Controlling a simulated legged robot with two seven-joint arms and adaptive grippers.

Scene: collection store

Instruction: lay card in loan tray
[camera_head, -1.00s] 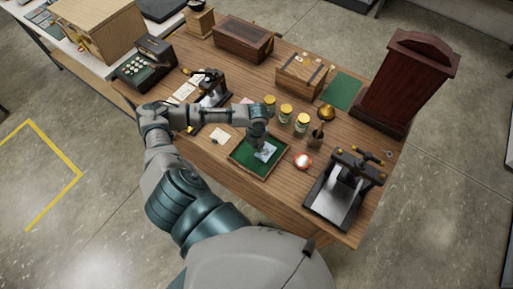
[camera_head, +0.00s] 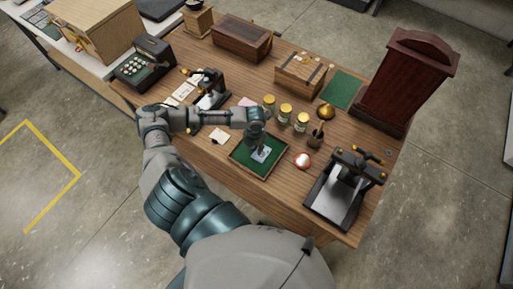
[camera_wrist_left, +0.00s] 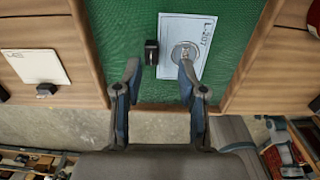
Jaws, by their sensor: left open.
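The white card (camera_wrist_left: 203,28), marked L-207, lies on the green lining of the loan tray (camera_wrist_left: 113,35). In the head view the card (camera_head: 265,152) is in the middle of the wood-rimmed tray (camera_head: 238,166). A round metallic shape shows on the card in the wrist view; I cannot tell whether it is printed or an object. My left gripper (camera_wrist_left: 159,75) is open and empty over the tray, its right fingertip overlapping the card's lower edge in the picture. In the head view the left gripper (camera_head: 259,147) partly hides the card. My right gripper is not in view.
A small dark block (camera_wrist_left: 151,52) shows left of the card. Several jars (camera_head: 285,112) stand behind. A black device (camera_head: 340,190) stands at the right.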

